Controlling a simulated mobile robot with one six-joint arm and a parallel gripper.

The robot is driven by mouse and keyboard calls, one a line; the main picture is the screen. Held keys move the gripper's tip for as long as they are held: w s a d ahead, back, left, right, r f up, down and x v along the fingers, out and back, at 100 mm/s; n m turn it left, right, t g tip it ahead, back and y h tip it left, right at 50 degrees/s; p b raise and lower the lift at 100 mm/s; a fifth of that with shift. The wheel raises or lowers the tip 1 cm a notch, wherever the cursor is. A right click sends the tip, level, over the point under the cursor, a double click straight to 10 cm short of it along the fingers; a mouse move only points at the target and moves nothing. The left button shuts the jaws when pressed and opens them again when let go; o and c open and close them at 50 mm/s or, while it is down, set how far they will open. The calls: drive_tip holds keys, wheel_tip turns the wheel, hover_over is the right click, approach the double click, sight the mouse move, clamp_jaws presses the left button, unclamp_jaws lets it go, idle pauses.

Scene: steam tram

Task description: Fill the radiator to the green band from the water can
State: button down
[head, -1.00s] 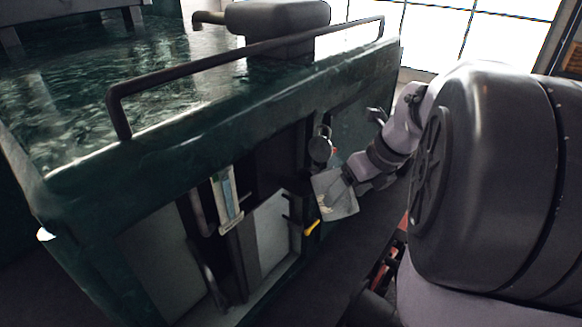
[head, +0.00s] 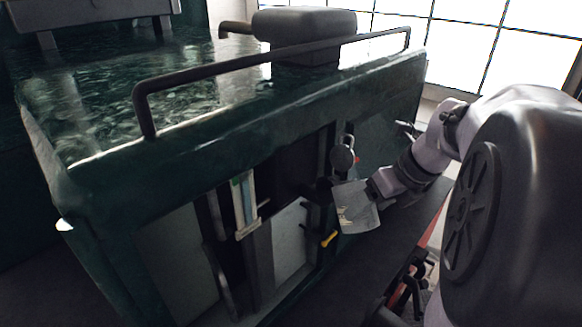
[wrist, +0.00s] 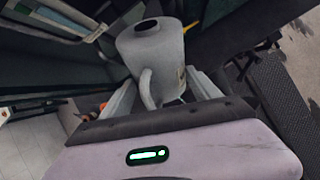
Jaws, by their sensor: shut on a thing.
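The grey water can (head: 357,208) is held by my gripper (head: 373,192) at the open side of the dark green tram body. In the wrist view the can (wrist: 150,45) shows a dark round opening on top, and its handle (wrist: 148,88) lies between my gripper's fingers (wrist: 162,92). The water inside cannot be seen. A tall, narrow gauge (head: 245,205) with a green part stands in the opening, left of the can. It also shows in the wrist view (wrist: 50,14). The radiator's filler cannot be made out for sure.
A round grey piece (head: 342,158) sits just above the can. A yellow-ended handle (head: 330,238) sticks out below it, left of the can. A dark rail (head: 270,62) runs along the top edge of the tram. A dark ledge (head: 345,265) lies below.

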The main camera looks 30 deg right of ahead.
drive_tip(key=shift+r+p, duration=0.2)
drive_tip(key=shift+p, duration=0.1)
drive_tip(key=shift+w+r+p, duration=0.1)
drive_tip(key=shift+r+p, duration=0.15)
drive_tip(key=shift+p, duration=0.4)
drive_tip(key=shift+w+r+g+p, duration=0.15)
drive_tip(key=shift+r+g+p, duration=0.25)
drive_tip(key=shift+p, duration=0.7)
drive_tip(key=shift+f, duration=0.1)
